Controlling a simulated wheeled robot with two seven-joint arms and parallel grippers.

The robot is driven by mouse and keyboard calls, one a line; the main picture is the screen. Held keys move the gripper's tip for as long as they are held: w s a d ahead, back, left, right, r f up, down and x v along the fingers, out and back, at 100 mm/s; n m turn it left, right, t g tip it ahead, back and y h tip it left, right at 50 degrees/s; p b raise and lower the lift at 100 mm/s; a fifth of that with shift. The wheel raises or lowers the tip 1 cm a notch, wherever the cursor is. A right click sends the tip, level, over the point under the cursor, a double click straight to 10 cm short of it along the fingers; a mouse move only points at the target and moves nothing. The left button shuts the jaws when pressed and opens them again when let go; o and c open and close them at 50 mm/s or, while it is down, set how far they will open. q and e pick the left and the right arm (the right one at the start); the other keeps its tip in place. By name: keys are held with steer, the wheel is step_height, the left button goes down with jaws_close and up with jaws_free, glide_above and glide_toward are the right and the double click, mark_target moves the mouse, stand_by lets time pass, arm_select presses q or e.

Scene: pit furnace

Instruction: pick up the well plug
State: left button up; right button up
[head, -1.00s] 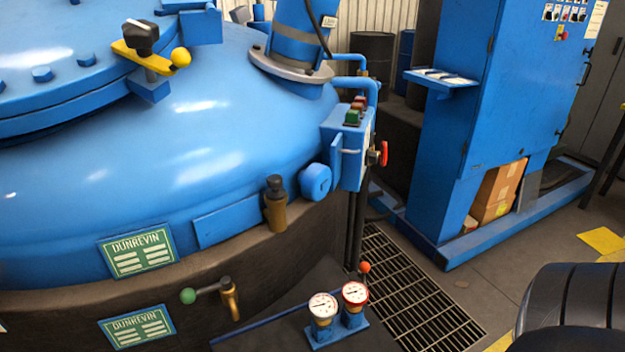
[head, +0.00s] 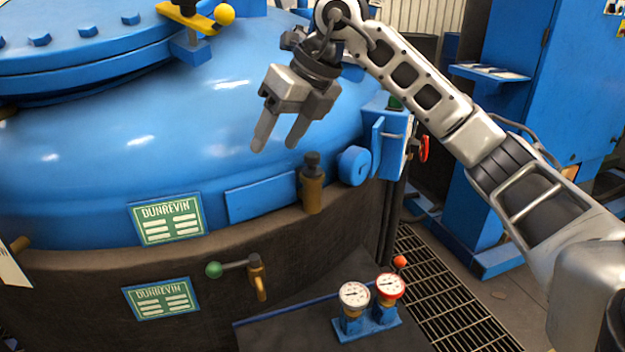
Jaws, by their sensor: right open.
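A brass cylinder with a dark knobbed top (head: 312,185), which looks like the well plug, stands upright at the rim of the blue furnace vessel (head: 170,110). My right gripper (head: 275,147) hangs over the vessel's curved shell, above and to the left of the plug in the picture. Its two fingers are apart, point downward and hold nothing. It is clear of the plug, which is fully visible. My left gripper does not show.
A blue control box (head: 392,140) and a round blue cap (head: 353,166) sit right of the plug. Below are a brass valve with a green-knobbed lever (head: 257,275) and two gauges (head: 370,293). A yellow clamp handle (head: 195,18) is on the lid. Floor grating (head: 440,290) lies right.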

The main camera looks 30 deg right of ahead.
steer(key=s+d+r+m+h, duration=0.1)
steer(key=d+r+m+h, duration=0.3)
steer(key=d, duration=0.5)
steer(key=n+b, duration=0.1)
glide_above(313, 154)
steer(key=s, duration=0.3)
steer(key=shift+t, duration=0.4)
step_height(313, 154, down, 7)
steer(key=shift+a+f, duration=0.1)
steer(key=shift+a, duration=0.05)
steer(key=shift+w+x, duration=0.15)
steer(key=shift+x, duration=1.45)
steer(key=shift+w+x, duration=0.1)
steer(key=shift+x, duration=1.5)
steer(key=c, duration=1)
